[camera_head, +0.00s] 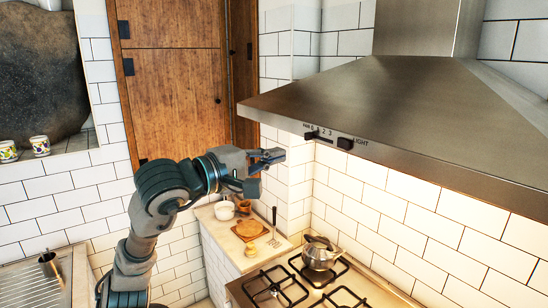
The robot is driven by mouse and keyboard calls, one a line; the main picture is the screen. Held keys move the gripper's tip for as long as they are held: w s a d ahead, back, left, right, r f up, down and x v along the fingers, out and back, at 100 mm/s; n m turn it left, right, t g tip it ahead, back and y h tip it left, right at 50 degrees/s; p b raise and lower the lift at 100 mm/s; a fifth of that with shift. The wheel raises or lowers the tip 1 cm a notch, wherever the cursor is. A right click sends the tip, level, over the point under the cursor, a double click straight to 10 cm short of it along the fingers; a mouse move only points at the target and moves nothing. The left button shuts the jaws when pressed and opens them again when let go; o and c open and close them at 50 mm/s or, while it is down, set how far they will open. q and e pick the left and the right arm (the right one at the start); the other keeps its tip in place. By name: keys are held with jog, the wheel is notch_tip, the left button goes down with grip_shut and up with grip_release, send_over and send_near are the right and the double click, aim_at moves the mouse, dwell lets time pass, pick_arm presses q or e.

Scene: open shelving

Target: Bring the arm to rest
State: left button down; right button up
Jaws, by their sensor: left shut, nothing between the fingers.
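My left arm (150,213) rises from the bottom left and bends toward the right. Its gripper (272,161) is raised in front of the tiled wall, to the left of the range hood, with the fingers pointing right. The gripper is shut and empty. It is apart from the hood in the picture and appears above the counter. My right gripper is not in this view.
A metal range hood (400,110) fills the upper right. Below it, a kettle (319,253) stands on the gas stove (262,303). A counter (222,235) holds a white pot (224,210) and a wooden board (250,230). A wooden door (172,90) stands behind.

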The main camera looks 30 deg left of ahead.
pick_arm(q)
jog(key=shift+w+f, duration=0.1)
jog(key=shift+w, duration=0.15)
